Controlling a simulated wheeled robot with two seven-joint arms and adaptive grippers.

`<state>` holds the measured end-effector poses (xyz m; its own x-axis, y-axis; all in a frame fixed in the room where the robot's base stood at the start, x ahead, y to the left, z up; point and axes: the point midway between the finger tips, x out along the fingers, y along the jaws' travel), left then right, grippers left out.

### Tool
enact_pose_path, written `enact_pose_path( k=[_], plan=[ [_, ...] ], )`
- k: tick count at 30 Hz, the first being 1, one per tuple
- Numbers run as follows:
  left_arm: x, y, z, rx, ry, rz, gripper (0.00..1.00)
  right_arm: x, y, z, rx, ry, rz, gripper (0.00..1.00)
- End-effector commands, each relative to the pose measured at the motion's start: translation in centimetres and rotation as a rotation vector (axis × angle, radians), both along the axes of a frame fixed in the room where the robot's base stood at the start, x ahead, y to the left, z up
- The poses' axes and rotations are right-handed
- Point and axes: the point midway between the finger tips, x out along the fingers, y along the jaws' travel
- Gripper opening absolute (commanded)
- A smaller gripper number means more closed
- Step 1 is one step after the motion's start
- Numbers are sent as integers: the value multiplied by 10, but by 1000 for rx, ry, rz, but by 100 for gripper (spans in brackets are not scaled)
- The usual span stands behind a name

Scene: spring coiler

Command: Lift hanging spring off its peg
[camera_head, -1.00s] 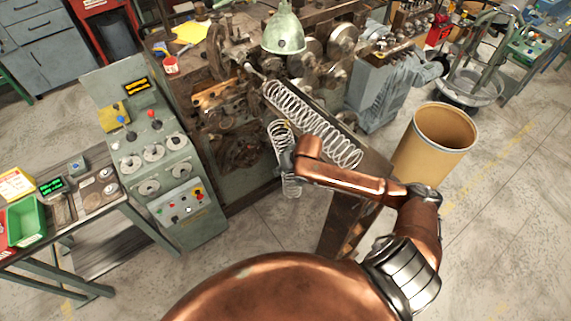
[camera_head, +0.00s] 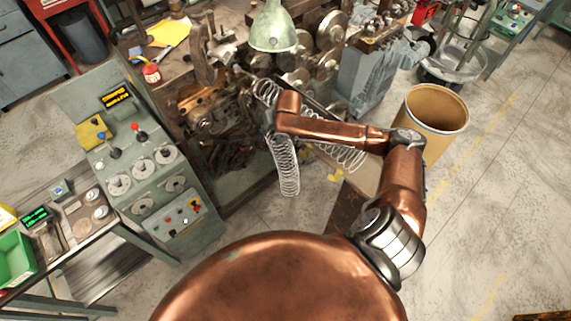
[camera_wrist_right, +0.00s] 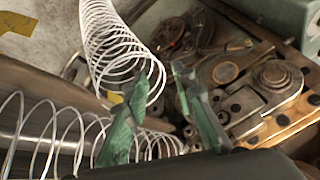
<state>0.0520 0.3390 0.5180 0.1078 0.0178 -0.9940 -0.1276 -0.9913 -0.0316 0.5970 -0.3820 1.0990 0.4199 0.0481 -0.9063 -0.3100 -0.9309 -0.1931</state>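The hanging spring (camera_head: 287,168) is a pale wire coil hanging slightly tilted at the machine's front, its top hidden by my right gripper (camera_head: 270,131). In the right wrist view the spring (camera_wrist_right: 108,40) runs away to the upper left. Its near coils lie by the left green finger of my right gripper (camera_wrist_right: 161,82). A clear gap shows between the two fingers, so the gripper is open. I cannot tell whether a finger touches the wire. The peg is not discernible. My left gripper is not in view.
A longer spring (camera_head: 345,156) lies in a sloping trough right behind my right arm; its coils (camera_wrist_right: 50,132) show at the wrist view's lower left. The coiling machine (camera_head: 205,105) stands close behind. A control cabinet (camera_head: 160,215) is left, a cardboard drum (camera_head: 433,110) right.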

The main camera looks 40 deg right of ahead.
Motion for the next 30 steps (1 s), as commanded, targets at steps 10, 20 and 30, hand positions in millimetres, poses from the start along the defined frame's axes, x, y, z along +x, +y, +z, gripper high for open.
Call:
enact_pose_path(
  k=[10, 20, 30],
  plan=[
    [-18, 1, 13, 2, 23, 5, 40, 25, -1, -37, 1, 1, 2, 24],
    [10, 0, 15, -1, -13, -1, 40, 28, -3, -45, -1, -1, 2, 24],
    [-4, 0, 14, 0, 4, 2, 40, 27, -3, -44, -1, -1, 1, 1]
  ],
)
